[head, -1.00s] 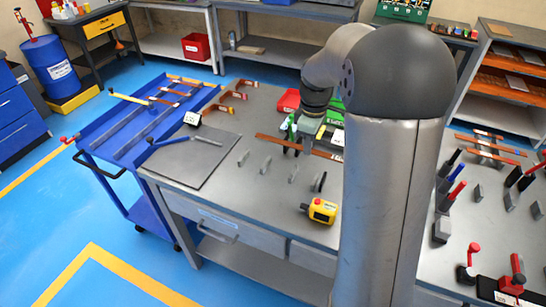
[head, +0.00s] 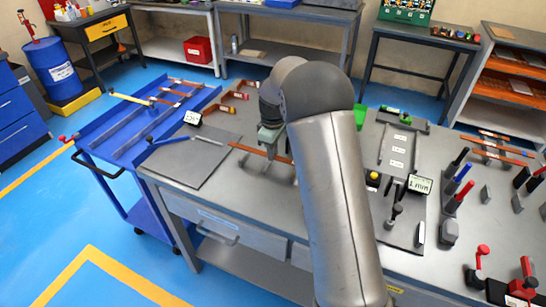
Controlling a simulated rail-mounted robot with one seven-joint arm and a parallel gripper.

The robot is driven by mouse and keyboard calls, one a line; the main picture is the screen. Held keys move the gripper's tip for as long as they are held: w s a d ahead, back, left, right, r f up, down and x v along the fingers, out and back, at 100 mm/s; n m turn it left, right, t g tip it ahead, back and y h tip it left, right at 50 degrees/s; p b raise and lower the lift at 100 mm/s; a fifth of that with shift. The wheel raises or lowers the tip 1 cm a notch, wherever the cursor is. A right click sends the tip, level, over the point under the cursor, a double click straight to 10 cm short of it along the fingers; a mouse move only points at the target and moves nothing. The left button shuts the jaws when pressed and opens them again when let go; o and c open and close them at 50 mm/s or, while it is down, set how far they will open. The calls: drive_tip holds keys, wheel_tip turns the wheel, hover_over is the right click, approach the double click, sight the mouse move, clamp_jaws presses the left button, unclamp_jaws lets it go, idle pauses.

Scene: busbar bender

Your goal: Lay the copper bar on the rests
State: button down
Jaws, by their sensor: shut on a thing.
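My gripper (head: 271,149) is shut on the copper bar (head: 246,149), a thin flat orange-brown strip, near its middle. The bar lies across the picture, its left end lower-numbered in height than none of the table items beside it and clear of the dark mat. My arm hides the bar's right end and part of the bench.
A blue cart (head: 125,130) adjoins the bench. A gauge display (head: 420,184) and several upright tools are to the right.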

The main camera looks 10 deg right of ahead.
drive_tip(key=shift+f, duration=0.85)
drive_tip(key=shift+f, duration=0.1)
drive_tip(key=shift+f+b, duration=0.55)
drive_tip(key=c, duration=1.3)
unclamp_jaws()
drive_tip(key=shift+r, duration=0.15)
